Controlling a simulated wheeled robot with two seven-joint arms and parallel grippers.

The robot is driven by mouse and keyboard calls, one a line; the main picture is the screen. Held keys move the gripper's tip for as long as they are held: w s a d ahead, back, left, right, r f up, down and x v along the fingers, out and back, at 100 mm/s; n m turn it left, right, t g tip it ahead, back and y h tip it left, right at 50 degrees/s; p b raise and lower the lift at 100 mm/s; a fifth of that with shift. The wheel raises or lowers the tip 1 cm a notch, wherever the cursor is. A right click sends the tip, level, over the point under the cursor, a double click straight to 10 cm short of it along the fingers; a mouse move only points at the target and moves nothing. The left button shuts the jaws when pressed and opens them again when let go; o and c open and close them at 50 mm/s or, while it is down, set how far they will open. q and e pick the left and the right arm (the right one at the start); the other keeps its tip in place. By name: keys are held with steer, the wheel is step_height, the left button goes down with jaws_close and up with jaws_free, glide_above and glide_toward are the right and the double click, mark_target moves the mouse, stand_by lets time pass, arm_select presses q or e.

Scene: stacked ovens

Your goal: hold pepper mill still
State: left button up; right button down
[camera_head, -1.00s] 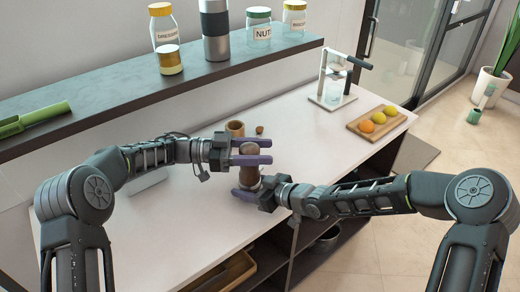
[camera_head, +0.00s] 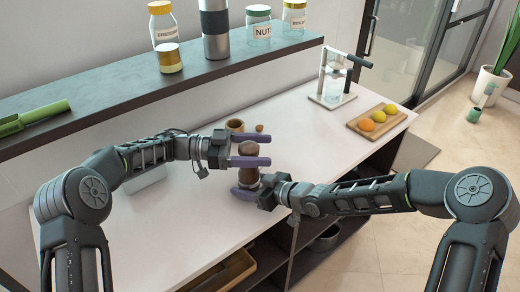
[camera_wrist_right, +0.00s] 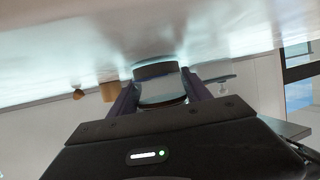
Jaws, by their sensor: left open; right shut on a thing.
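In the right wrist view the mill's body (camera_wrist_right: 160,88) sits between the two purple fingers of the right gripper (camera_wrist_right: 160,100). My left gripper (camera_head: 250,148) is open at the level of the mill's upper part, with one finger at its top and the other just below. I cannot tell whether these fingers touch the mill.
A wooden cup (camera_head: 235,126) and a small brown item (camera_head: 259,128) stand behind the grippers. A wooden board (camera_head: 366,124) with fruit and a white-framed stand (camera_head: 333,97) are at the right. A dark raised shelf (camera_head: 120,88) holds jars.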

steer(key=shift+f, duration=0.1)
arm_select(q)
steer(key=w+a, duration=0.1)
steer(key=a, duration=1.1)
arm_select(e)
steer(key=shift+d, duration=0.1)
arm_select(q)
steer(key=shift+r, duration=0.1)
stand_by(0.5)
arm_select(e)
steer(key=shift+c, duration=2)
jaws_free()
steer(key=v, duration=1.2)
